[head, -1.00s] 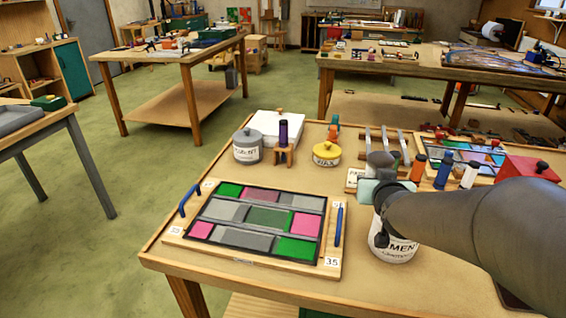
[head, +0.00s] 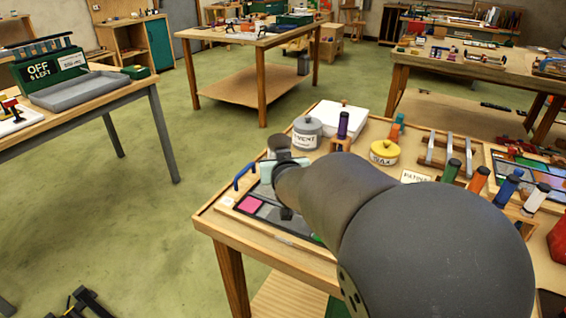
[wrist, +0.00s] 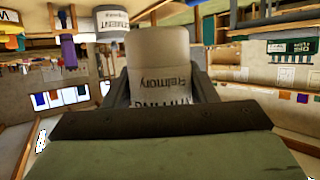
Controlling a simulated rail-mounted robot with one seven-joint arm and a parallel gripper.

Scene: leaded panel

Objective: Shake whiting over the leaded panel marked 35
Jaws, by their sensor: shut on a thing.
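The leaded panel (head: 250,203) lies on a wooden board on the bench. My arm hides most of it; a pink pane, grey panes and a blue handle (head: 244,176) show. A small tag (head: 228,202) at its left corner is too small to read surely. My gripper (wrist: 160,95) is shut on a pale whiting shaker (wrist: 158,55). The shaker's label is the same way up as the cement tin's, so it looks about upright.
A grey cement tin (head: 307,133), a purple-topped bottle (head: 343,125), a white box (head: 340,112) and a yellow tin (head: 384,152) stand behind the panel. Several coloured bottles (head: 479,180) and another panel (head: 528,172) are to the right.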

